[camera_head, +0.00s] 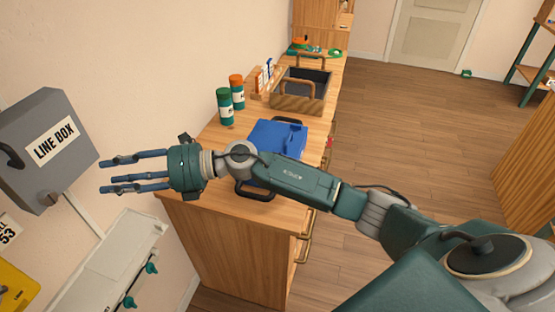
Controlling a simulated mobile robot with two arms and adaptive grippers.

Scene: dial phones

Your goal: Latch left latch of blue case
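The blue case (278,135) lies on the wooden counter, closer to the counter's near end. My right forearm crosses in front of it and hides its near part, and I cannot make out its left latch. My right gripper (111,174) reaches past the case to the left, off the counter's edge and close to the grey line box. Its fingers point left, spread apart, with nothing between them. My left gripper is not in view.
The grey line box (45,145) sticks out from the left wall. Behind the case stand a green canister (225,106), an orange-topped canister (237,92) and a wooden tote (298,102). Brown floor (400,130) is open on the right.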

